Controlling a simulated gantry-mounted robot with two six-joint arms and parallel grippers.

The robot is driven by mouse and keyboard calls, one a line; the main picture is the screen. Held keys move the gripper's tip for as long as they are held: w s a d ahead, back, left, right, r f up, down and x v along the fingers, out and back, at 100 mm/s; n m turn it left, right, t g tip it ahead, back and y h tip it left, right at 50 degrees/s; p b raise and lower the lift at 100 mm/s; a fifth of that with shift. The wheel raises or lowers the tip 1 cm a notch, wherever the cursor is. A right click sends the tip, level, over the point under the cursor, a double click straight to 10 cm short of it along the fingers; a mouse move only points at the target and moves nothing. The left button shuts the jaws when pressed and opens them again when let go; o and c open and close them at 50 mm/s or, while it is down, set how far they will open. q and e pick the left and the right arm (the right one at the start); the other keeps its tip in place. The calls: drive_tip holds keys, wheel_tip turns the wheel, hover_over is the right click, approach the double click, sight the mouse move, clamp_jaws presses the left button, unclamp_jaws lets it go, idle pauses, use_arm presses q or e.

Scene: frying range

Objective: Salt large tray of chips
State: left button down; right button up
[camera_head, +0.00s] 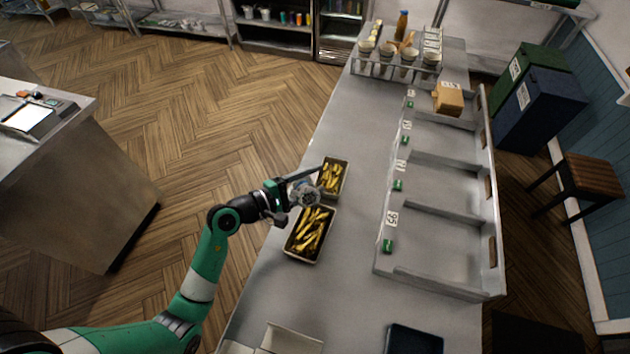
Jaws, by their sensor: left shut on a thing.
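Two trays of yellow chips are on the steel counter along its left edge. The nearer tray (298,254) looks the larger; the farther tray (341,188) is partly hidden by my left gripper. My left gripper (300,186) is shut on a small round metallic thing, seemingly the salt shaker (306,195). It holds the shaker above the area where the two trays meet. The shaker looks tilted, with a round end showing; whether salt is falling cannot be made out. My right gripper is not in view.
A divided steel rack (440,216) with number labels runs along the counter's right side. A brown box (448,98) sits in its far bay. Several cups (408,57) stand at the far end. A dark tray (413,340) lies at the near edge. The counter's middle is clear.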

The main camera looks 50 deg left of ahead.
sight(315, 196)
use_arm(q)
drive_tip(key=d+r+n+g+h+p, duration=0.1)
drive_tip(key=n+p, duration=0.1)
drive_tip(key=p, duration=0.2)
drive_tip(key=s+d+r+n+g+h+p, duration=0.1)
drive_tip(key=d+n+p, duration=0.1)
drive_tip(key=p, duration=0.3)
drive_tip(key=s+d+r+n+g+h+p, duration=0.1)
drive_tip(key=d+r+n+p, duration=0.1)
drive_tip(key=p, duration=0.3)
drive_tip(key=shift+s+n, duration=0.15)
drive_tip(key=shift+n, duration=0.35)
drive_tip(key=shift+s+d+n+g+h+p, duration=0.2)
drive_tip(key=shift+d+n+g+h+p, duration=0.1)
drive_tip(key=shift+d+n+h+p, duration=0.3)
drive_tip(key=shift+f, duration=0.15)
